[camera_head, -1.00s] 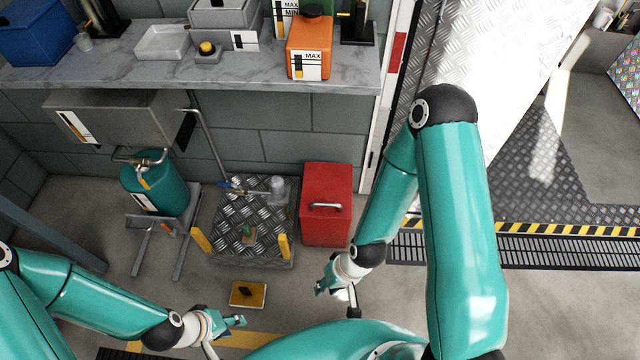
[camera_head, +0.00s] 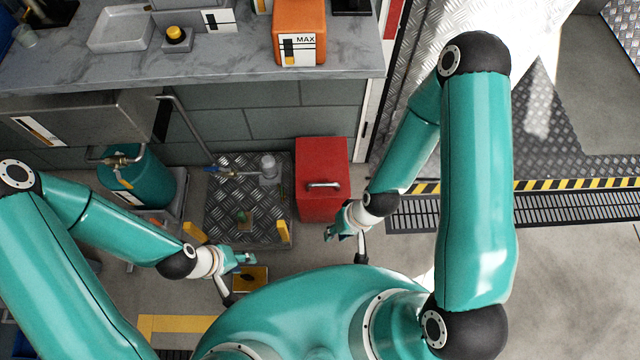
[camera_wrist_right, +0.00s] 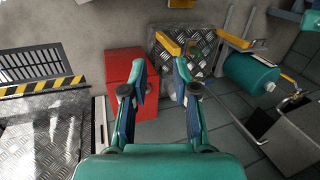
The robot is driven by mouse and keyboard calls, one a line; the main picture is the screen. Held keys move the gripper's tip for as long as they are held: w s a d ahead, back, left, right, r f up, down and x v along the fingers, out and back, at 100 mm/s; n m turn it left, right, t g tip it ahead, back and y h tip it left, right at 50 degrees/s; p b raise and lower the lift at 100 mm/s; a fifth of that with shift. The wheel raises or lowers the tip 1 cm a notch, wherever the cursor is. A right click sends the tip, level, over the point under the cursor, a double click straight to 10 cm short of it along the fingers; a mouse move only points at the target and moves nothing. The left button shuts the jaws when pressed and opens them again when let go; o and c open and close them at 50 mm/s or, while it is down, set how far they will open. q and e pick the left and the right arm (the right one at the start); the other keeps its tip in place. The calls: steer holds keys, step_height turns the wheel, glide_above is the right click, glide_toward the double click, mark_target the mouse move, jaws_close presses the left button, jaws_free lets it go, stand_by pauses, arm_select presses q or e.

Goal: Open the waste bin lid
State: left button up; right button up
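The red waste bin (camera_head: 322,178) stands on the floor against the tiled wall, right of the metal-plate platform. Its lid is shut, with a grey bar handle (camera_head: 324,185) on it. My right gripper (camera_head: 333,233) is just below and right of the bin in the head view, apart from it. In the right wrist view its fingers (camera_wrist_right: 160,68) are open and empty, with the red bin (camera_wrist_right: 120,72) behind and left of the left finger. My left gripper (camera_head: 243,258) is low in front of the platform, looks open and holds nothing visible.
The checker-plate platform (camera_head: 225,190) with yellow corner posts stands left of the bin. A teal tank (camera_head: 140,178) is farther left under the counter (camera_head: 230,68). A floor grating (camera_head: 560,208) with a striped edge runs right of my right arm.

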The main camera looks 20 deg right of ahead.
steer(key=d+f+m+g+b, duration=0.1)
steer(key=d+f+b, duration=0.35)
steer(key=f, duration=0.35)
steer(key=m+t+y+b, duration=0.9)
steer(key=m+b, duration=0.1)
steer(key=b, duration=1.5)
glide_toward(329, 186)
steer(key=b+x, duration=0.3)
steer(key=x, duration=0.9)
steer(key=shift+w+a+f, duration=0.1)
steer(key=shift+w+a, duration=0.15)
steer(key=shift+a, duration=0.05)
jaws_close()
